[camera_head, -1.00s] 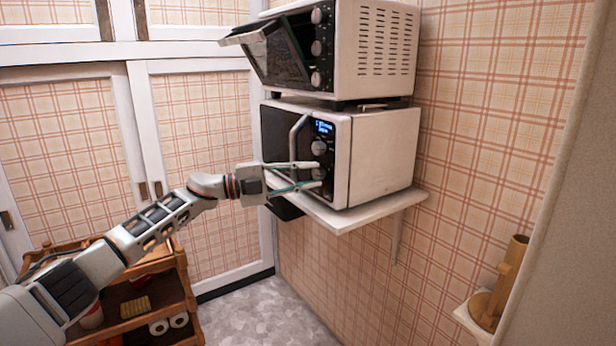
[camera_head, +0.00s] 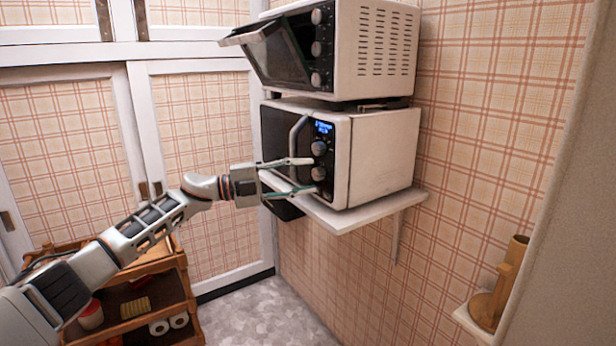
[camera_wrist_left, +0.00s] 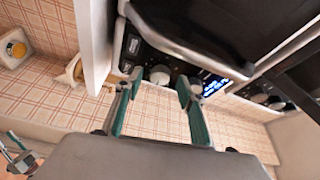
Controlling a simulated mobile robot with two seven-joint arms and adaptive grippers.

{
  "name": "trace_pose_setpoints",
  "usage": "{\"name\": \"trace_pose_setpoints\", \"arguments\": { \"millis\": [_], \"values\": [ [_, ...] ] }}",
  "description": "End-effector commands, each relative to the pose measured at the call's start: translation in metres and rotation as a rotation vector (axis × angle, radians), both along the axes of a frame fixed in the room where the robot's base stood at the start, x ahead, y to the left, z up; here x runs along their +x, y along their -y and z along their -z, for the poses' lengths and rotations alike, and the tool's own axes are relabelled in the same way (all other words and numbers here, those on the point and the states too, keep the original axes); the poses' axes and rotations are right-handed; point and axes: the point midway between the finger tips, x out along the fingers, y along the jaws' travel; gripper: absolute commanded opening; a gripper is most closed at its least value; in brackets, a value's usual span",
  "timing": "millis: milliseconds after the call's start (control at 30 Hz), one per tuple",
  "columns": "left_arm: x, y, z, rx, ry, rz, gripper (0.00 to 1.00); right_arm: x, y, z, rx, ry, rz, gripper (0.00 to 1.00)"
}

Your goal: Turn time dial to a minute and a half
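The lower white microwave (camera_head: 382,155) stands on a wall shelf, with a black control panel, a lit blue display (camera_head: 323,128) and round dials. The upper dial (camera_head: 319,148) is just below the display, and the lower dial (camera_head: 319,173) is under it. My left gripper (camera_head: 314,175) is at the panel with its fingers spread above and below the lower dial. In the left wrist view, a dial (camera_wrist_left: 159,75) sits between the two fingertips, with gaps on both sides. The display digits are too small to read. Part of my right gripper (camera_wrist_left: 22,158) shows at the lower left there.
A white oven (camera_head: 385,50) with its door (camera_head: 270,52) hanging open stands above the microwave. The microwave's door handle (camera_head: 294,135) is close to my left fingers. The white shelf (camera_head: 345,219) juts out below. A wooden cart (camera_head: 160,302) stands at the lower left.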

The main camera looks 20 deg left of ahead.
Motion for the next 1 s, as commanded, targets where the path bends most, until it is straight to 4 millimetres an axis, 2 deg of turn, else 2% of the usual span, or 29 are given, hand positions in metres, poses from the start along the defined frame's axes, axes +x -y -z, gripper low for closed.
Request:
{"name": "trace_pose_setpoints", "arguments": {
  "millis": [300,500,700,1000],
  "values": [
    [-0.032,-0.057,0.006,0.002,-0.002,-0.003,0.39,0.0,0.0,0.0,0.001,0.0,0.002,0.27],
    [-0.047,-0.082,0.008,0.0,-0.001,-0.001,0.39,0.0,0.0,0.0,0.001,-0.001,0.002,0.27],
    [-0.053,-0.091,0.008,0.001,0.0,0.0,0.39,0.0,0.0,0.0,0.001,0.0,0.002,0.27],
    [-0.053,-0.091,0.008,0.0,0.0,0.0,0.39,0.0,0.0,0.0,0.001,0.0,0.002,0.27]
  ]
}}
